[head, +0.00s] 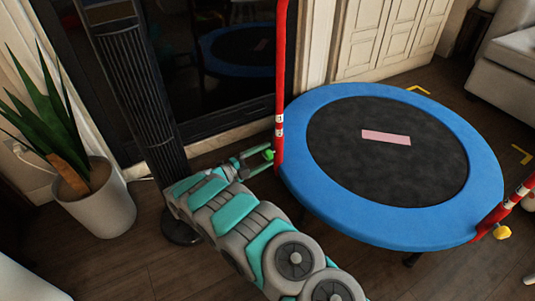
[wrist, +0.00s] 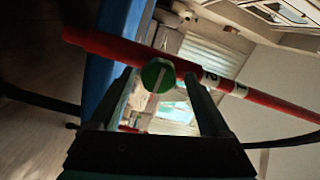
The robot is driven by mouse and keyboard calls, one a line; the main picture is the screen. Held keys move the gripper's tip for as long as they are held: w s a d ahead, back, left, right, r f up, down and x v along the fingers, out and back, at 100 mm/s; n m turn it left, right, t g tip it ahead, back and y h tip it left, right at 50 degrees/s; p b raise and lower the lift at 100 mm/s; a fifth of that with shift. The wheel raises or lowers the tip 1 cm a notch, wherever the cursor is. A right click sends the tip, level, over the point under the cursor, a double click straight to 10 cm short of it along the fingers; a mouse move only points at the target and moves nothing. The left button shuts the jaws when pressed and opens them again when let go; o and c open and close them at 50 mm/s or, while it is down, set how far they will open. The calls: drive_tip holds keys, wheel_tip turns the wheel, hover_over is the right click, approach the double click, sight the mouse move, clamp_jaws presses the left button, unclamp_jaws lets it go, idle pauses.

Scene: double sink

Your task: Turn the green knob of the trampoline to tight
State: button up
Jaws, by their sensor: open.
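The trampoline (head: 305,185) has a blue rim, a black mat and red upright poles. The green knob (head: 268,154) sits low on the left red pole (head: 280,90). In the wrist view the round green knob (wrist: 158,75) faces me, with a pale bar across it standing nearly upright, slightly tilted. White bands with dark marks show on the red pole (wrist: 140,55) beside it. My gripper (head: 262,157) is open, its fingers on either side of the knob. In the wrist view my gripper (wrist: 160,80) has a finger left and right of it; I cannot tell whether they touch it.
A yellow knob (head: 502,232) is on the right red pole. A dark tower fan (head: 140,90) stands left of my arm, and a potted plant (head: 105,205) further left. A pink strip (head: 386,137) lies on the mat. A sofa (head: 510,70) is at the far right.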

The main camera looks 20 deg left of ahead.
drive_tip(key=v, duration=0.6)
drive_tip(key=shift+s+a+p, duration=0.2)
drive_tip(key=shift+s+p, duration=0.1)
drive_tip(key=shift+r, duration=0.1)
